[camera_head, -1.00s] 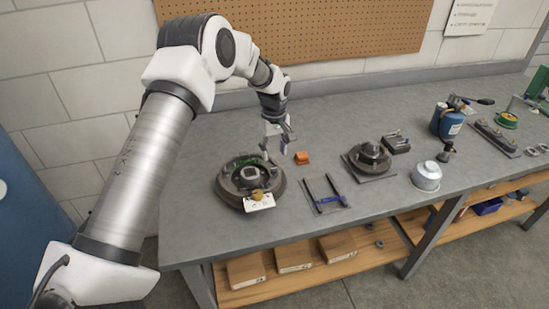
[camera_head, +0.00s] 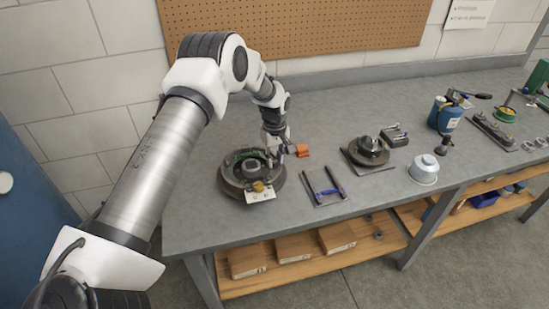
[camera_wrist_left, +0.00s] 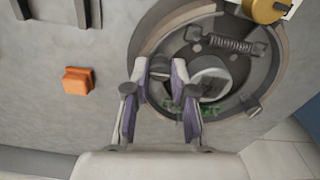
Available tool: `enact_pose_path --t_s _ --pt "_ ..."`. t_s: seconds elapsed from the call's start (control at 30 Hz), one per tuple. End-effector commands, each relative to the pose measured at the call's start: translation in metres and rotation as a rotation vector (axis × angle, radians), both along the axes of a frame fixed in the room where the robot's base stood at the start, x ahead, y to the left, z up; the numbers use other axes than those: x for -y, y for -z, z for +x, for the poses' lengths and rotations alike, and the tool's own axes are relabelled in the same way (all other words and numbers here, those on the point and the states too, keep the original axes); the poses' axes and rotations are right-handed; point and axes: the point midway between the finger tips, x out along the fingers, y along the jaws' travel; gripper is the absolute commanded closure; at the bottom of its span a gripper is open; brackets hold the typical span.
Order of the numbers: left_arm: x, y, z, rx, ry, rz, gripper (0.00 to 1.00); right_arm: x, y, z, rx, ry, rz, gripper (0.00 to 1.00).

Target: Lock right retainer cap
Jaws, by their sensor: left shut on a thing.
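The round brake assembly (camera_head: 232,186) lies on the bench with a dark rim, a hub and curved shoes. The left wrist view shows its rim (camera_wrist_left: 278,65), its coil spring (camera_wrist_left: 231,44) and a slotted round fitting (camera_wrist_left: 253,106) on the shoe at the picture's right. My left gripper (camera_head: 275,152) is down at the assembly's right side. In the left wrist view, its purple-padded fingers (camera_wrist_left: 159,74) are closed in on a small part at the shoe, seemingly the right retainer cap. My right gripper is out of view.
An orange block (camera_head: 302,150) lies close right of the gripper. A white tag (camera_head: 261,196) and a brass-coloured part (camera_head: 258,186) sit at the assembly's front. A tray with a blue-handled tool (camera_head: 328,192) and a dark hub (camera_head: 369,151) stand farther right.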

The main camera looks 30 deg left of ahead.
Motion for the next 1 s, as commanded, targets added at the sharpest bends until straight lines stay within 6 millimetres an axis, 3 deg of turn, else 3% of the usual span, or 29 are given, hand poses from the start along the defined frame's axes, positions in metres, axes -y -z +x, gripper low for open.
enact_pose_path --t_s 0.47,1.0 --pt "-0.001 0.004 -0.001 -0.002 0.135 0.001 1.00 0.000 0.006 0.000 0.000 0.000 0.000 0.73" --pt "0.000 0.005 -0.001 -0.005 0.614 0.002 1.00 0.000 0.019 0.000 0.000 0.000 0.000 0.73"
